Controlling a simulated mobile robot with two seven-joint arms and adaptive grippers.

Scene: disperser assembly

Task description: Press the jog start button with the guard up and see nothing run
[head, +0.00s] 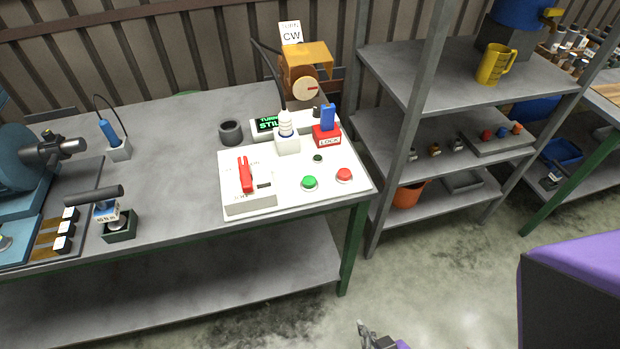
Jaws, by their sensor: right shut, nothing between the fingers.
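A white control panel (285,198) lies at the right end of the grey bench. It carries a green button (310,182), a red button (344,174), a small black button (318,158) and a red lever switch (245,175). I cannot read which one is the jog start. An orange-yellow guard plate (312,54) is above the brown motor unit (298,74) with its pale dial (306,89); it looks raised. A display (268,123) behind the panel shows green text, partly hidden, reading "STIL". My right gripper (363,328) is shut and empty at the bottom edge, over the floor, well away from the panel.
Metal shelves (440,80) with a yellow jug (495,65) stand right. Floor in front is clear.

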